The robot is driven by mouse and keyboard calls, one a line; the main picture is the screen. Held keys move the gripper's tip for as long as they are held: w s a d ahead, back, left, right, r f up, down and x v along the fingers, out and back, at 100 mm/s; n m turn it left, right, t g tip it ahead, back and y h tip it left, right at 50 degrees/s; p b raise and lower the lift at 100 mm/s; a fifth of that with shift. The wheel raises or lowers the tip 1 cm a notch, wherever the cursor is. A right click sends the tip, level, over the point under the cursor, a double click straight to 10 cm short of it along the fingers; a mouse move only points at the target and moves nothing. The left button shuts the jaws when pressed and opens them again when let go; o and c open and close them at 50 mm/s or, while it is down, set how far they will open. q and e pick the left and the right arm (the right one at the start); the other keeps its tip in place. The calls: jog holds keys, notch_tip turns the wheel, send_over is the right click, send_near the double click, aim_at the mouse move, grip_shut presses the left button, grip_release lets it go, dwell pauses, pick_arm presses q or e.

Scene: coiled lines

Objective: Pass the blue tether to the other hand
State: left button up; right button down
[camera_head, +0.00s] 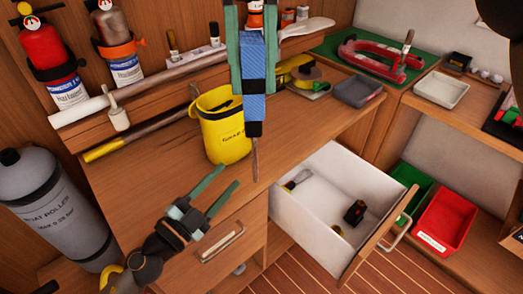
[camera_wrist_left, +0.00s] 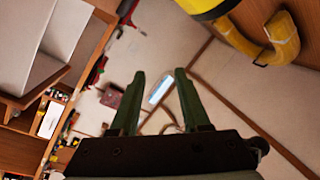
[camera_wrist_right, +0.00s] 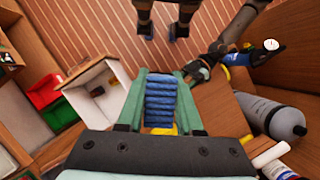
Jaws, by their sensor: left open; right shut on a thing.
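The blue tether (camera_head: 253,108) is a bundled blue coil with a dark band at its lower end and a thin brown end hanging below. My right gripper (camera_head: 253,86) comes in from the top, shut on the tether and holding it up in front of the workbench. In the right wrist view the tether (camera_wrist_right: 160,103) fills the space between the green fingers. My left gripper (camera_head: 229,177) is open and empty, below and left of the tether, apart from it. In the left wrist view the spread fingers (camera_wrist_left: 159,75) have nothing between them.
A yellow bucket (camera_head: 222,130) stands on the bench just behind the tether. An open white drawer (camera_head: 320,225) with small items juts out at lower right. A grey cylinder (camera_head: 50,205) stands at the left. A grey tray (camera_head: 358,91) lies on the bench's right side.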

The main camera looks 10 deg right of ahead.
pick_arm(q)
jog(key=w+a+r+m+h, duration=0.1)
jog(key=w+r+m+h, duration=0.15)
jog(key=r, duration=1.05)
jog(key=w+a+r+m+h, duration=0.15)
jog(key=r+h, duration=0.25)
jog(key=r, duration=0.9)
jog(key=s+a+r+m+g+h, duration=0.1)
jog(key=s+r+m+g+h, duration=0.3)
jog(key=r, duration=0.5)
jog(key=s+r+m+g+h, duration=0.2)
jog(key=s+r+m+g, duration=0.3)
jog(key=r, duration=0.4)
jog(key=s+d+r+m+g+y, duration=0.1)
jog(key=s+d+r+m+g, duration=0.1)
jog(key=s+d+m+g, duration=0.35)
jog(key=s+d+f+m+g+y, duration=0.55)
jog(key=s+d+y, duration=0.4)
jog(key=s, duration=0.35)
jog(key=n+t+y, duration=0.6)
jog(key=t+y, duration=0.9)
send_near(257, 156)
jog(key=x, duration=1.1)
jog(key=shift+w+f, duration=0.25)
